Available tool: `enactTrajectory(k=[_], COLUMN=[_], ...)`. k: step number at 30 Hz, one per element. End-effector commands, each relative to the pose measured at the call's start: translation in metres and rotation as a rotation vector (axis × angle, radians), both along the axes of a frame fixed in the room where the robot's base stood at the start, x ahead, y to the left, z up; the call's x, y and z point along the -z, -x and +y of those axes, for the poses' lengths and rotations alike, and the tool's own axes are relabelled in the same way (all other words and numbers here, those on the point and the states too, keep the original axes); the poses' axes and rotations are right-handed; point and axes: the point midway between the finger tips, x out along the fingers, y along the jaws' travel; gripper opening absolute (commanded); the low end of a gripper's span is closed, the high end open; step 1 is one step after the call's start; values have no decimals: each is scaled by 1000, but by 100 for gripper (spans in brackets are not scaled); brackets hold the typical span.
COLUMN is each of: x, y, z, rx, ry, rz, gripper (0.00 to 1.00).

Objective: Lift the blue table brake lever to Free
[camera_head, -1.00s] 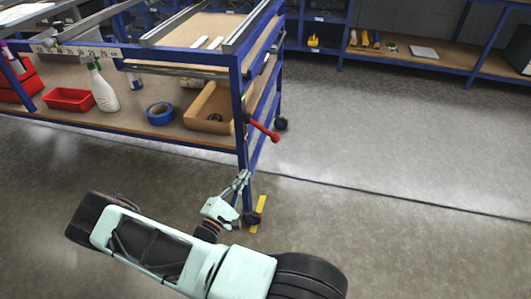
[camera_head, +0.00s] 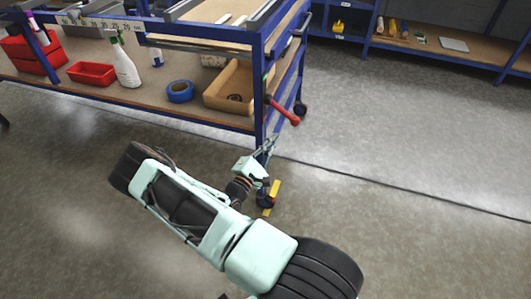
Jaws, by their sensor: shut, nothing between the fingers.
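The blue table (camera_head: 258,60) stands at the upper left. A red lever (camera_head: 283,112) sticks out from its near right corner post and slopes down to the right. No blue lever shows, and any Free marking is too small to read. A yellow pedal (camera_head: 272,196) sits by the caster (camera_head: 265,200) at the foot of that post. My gripper (camera_head: 270,146) is shut and empty, pointing up in front of the lower post. It is below and slightly left of the red lever's end, apart from it in the picture. Its depth from the post is hard to tell.
The table's lower shelf holds red bins (camera_head: 92,73), a white spray bottle (camera_head: 124,62), blue tape (camera_head: 180,91) and a cardboard box (camera_head: 228,88). Blue shelving (camera_head: 440,57) stands at the back right. The floor (camera_head: 420,150) to the right is clear.

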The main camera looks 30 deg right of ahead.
Motion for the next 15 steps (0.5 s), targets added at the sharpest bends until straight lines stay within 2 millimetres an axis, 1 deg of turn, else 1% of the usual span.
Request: enactTrajectory(k=[1,2,3,6,10,15], x=[0,-1,-7,-15,-21,-24], y=[-4,-7,-3,1,3,4], z=[-10,-15,-20,-31,-40,-43], rx=[4,3,3,3,0,0], ry=[-1,0,1,1,-1,-1], rz=[-3,-2,-1,0,-1,1], gripper=[0,0,0,0,0,0])
